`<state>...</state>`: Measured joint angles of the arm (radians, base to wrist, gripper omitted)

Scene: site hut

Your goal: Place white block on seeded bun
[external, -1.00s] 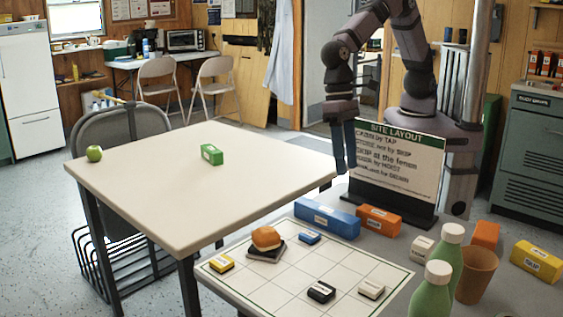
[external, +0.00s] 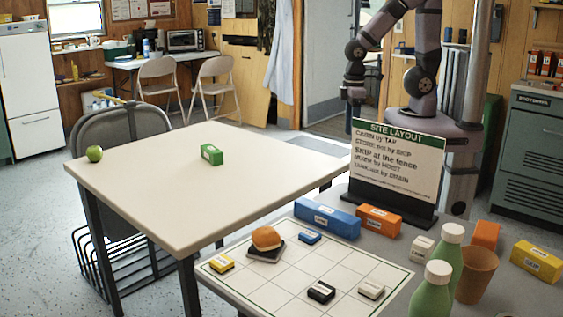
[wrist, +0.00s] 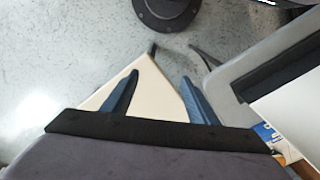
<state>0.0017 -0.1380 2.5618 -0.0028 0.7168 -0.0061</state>
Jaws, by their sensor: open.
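Another white block (external: 422,249) stands just off the board's right edge. The round brown bun (external: 267,238) sits on a dark square base on the grid board; seeds are too small to make out. My gripper (wrist: 160,88) is open and empty in the wrist view, its two blue fingers apart above a pale table corner and the floor.
The site layout sign (external: 397,165) stands behind the grid board (external: 300,283). Blue (external: 327,216) and orange (external: 378,220) boxes lie before it. Green bottles (external: 432,291) and a brown cup (external: 477,274) crowd the right. The large table (external: 150,195) is mostly clear.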

